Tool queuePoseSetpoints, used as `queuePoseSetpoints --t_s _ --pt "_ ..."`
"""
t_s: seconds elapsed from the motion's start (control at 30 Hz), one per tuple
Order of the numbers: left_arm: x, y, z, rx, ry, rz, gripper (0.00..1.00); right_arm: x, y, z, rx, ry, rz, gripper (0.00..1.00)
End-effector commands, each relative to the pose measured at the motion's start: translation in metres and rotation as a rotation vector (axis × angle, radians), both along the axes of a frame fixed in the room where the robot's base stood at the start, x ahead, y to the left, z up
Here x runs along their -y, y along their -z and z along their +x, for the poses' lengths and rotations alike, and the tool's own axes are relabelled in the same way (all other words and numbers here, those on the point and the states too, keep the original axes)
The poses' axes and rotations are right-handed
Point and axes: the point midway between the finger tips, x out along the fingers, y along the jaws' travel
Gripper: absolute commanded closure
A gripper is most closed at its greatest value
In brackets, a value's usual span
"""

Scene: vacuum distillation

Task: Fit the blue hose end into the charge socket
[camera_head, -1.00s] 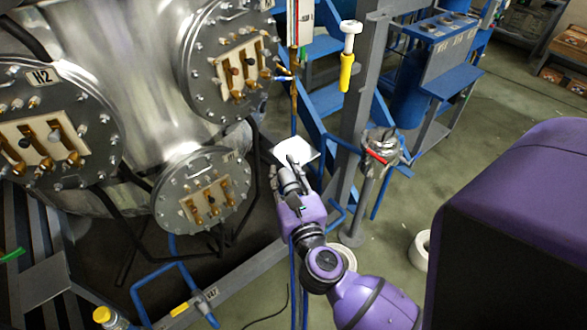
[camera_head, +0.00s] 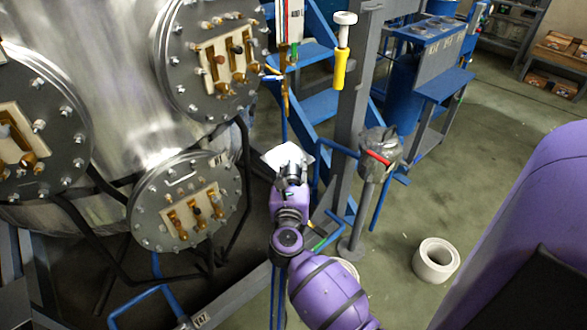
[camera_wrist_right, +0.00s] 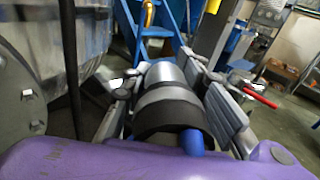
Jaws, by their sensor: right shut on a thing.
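My right gripper (camera_head: 291,166) reaches up the middle of the head view, in front of a white square plate (camera_head: 270,157). In the right wrist view, its fingers (camera_wrist_right: 168,95) are shut on a grey metal cylinder with a black collar, the hose end (camera_wrist_right: 168,104). A short piece of blue hose (camera_wrist_right: 193,142) shows at its near side. In the head view the hose end is mostly hidden by the gripper. I cannot tell which part is the charge socket. My left gripper is not in view.
A steel vessel with bolted flanges (camera_head: 187,202) stands left of my right arm. A valve with a red handle (camera_head: 376,157) is close on the right, beside a grey post (camera_head: 352,110). Blue steps (camera_head: 322,98) stand behind.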

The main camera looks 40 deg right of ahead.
Motion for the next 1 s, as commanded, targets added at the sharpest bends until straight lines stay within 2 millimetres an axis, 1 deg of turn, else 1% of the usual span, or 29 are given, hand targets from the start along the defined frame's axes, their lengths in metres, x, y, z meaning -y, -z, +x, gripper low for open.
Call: queuePoseSetpoints --t_s 0.03,0.17,0.4,0.6,0.7,0.83,1.0 --pt "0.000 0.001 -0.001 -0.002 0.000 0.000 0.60 -0.001 -0.001 0.000 -0.002 0.006 -0.004 1.00" --pt "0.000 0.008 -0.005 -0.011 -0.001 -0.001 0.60 -0.001 0.008 0.000 -0.004 0.005 -0.006 1.00" --pt "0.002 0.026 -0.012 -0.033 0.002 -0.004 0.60 -0.001 0.030 -0.001 -0.005 0.006 -0.005 1.00" --pt "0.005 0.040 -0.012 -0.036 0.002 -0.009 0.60 -0.001 0.049 -0.001 -0.005 0.006 -0.004 1.00" --pt "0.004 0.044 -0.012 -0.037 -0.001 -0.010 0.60 -0.001 0.055 0.000 -0.004 0.006 -0.005 1.00" --pt "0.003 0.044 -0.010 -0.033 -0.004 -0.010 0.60 -0.001 0.058 0.000 -0.003 0.005 -0.005 1.00" --pt "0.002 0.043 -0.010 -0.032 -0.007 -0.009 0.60 -0.001 0.057 0.000 -0.002 0.005 -0.005 1.00"
